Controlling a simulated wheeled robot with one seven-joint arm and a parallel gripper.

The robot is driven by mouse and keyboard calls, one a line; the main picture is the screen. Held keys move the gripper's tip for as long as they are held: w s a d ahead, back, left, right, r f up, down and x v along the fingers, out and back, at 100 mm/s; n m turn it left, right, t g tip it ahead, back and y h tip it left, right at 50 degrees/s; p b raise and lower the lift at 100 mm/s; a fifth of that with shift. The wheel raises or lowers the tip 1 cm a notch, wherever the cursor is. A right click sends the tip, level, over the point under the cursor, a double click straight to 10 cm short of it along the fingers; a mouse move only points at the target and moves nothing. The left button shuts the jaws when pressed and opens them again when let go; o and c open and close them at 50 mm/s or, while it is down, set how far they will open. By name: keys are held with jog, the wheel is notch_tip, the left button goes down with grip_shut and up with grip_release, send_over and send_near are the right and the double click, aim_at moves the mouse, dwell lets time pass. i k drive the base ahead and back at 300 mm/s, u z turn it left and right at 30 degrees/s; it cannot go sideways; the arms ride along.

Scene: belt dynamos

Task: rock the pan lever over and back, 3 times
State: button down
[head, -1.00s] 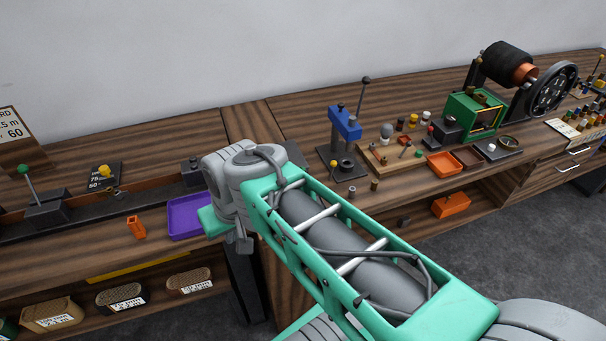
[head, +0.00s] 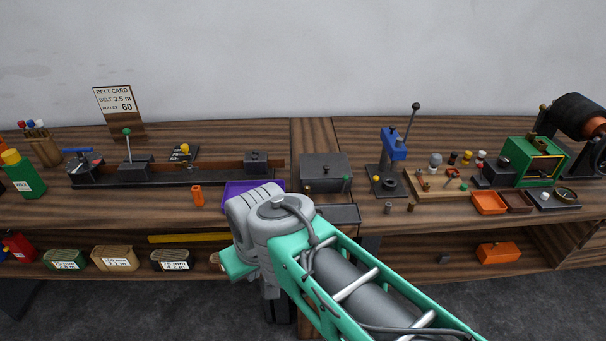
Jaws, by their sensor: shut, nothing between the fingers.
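A dark grey box (head: 325,171) stands on the bench just right of my arm's bend. I take this short lever for the pan lever, but no label shows this. It looks about upright; its exact tilt is too small to tell. My teal and grey arm reaches in from the lower right and covers the bench front to the left of the pan. Nothing of mine visibly touches the lever.
A taller green-knobbed lever (head: 127,146) rises from the rail at left. A purple tray (head: 240,188) sits partly behind my arm. A blue press (head: 392,150) with a black-knobbed handle stands to the right. The orange tray (head: 489,203) and small parts are farther right.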

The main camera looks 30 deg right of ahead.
aim_at(346, 177)
jog(key=u, duration=0.4)
jog(key=i, duration=1.2)
jog(key=z, duration=0.55)
